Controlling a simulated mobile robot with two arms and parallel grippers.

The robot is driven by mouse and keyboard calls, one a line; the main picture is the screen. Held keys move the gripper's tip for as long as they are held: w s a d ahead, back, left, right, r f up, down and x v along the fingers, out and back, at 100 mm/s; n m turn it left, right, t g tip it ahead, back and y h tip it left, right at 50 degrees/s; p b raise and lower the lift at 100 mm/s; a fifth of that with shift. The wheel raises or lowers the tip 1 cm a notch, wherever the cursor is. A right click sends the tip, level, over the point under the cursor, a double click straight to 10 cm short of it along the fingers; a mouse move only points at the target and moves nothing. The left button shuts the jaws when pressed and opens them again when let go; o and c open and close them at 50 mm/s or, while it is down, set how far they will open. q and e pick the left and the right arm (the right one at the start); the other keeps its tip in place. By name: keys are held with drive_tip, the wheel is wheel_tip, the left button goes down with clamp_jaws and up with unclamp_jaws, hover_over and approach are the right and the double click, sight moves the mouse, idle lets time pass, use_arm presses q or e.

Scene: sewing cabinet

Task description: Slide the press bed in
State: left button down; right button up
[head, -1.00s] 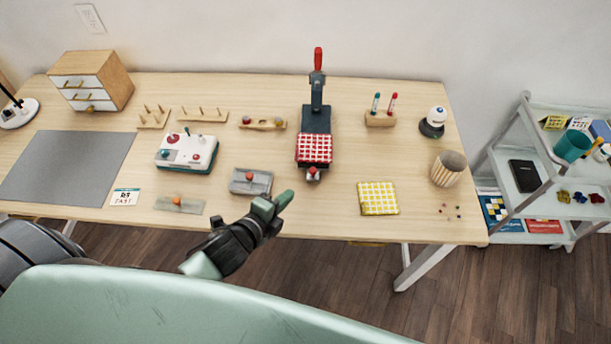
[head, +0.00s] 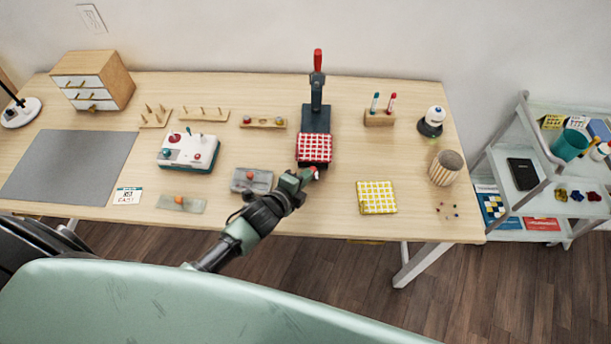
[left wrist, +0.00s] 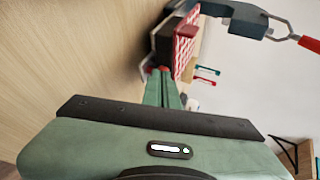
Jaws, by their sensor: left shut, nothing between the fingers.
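The press stands near the middle of the table, with a dark base (head: 316,119) and a red-handled lever (head: 318,60) pointing up. Its bed (head: 315,149) carries a red-and-white checked cloth and sits at the front of the base. A small red knob (head: 315,173) is at the bed's front, partly hidden by my left gripper. My left gripper (head: 311,174) is shut and empty, with its tips at the knob; I cannot tell whether they touch. In the left wrist view the shut fingers (left wrist: 163,88) point at the front of the checked bed (left wrist: 184,45). My right gripper is out of view.
A grey block (head: 250,180) lies left of the press, close to my left gripper. A yellow checked cloth (head: 377,197) lies to the right. A white box with knobs (head: 188,152), a pen stand (head: 379,117) and a striped cup (head: 446,168) stand around.

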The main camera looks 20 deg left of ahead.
sight(310, 149)
use_arm(q)
drive_tip(key=w, duration=0.2)
drive_tip(key=w+a+b, duration=0.1)
drive_tip(key=w, duration=0.2)
drive_tip(key=w+a+b, duration=0.1)
drive_tip(key=w, duration=0.2)
drive_tip(key=shift+w+a+f, duration=0.15)
drive_tip(key=shift+w+a, duration=0.05)
drive_tip(key=shift+w, duration=0.05)
drive_tip(key=shift+w+a, duration=0.1)
drive_tip(key=shift+w, duration=0.05)
drive_tip(key=shift+r, duration=0.3)
drive_tip(key=shift+a, duration=0.1)
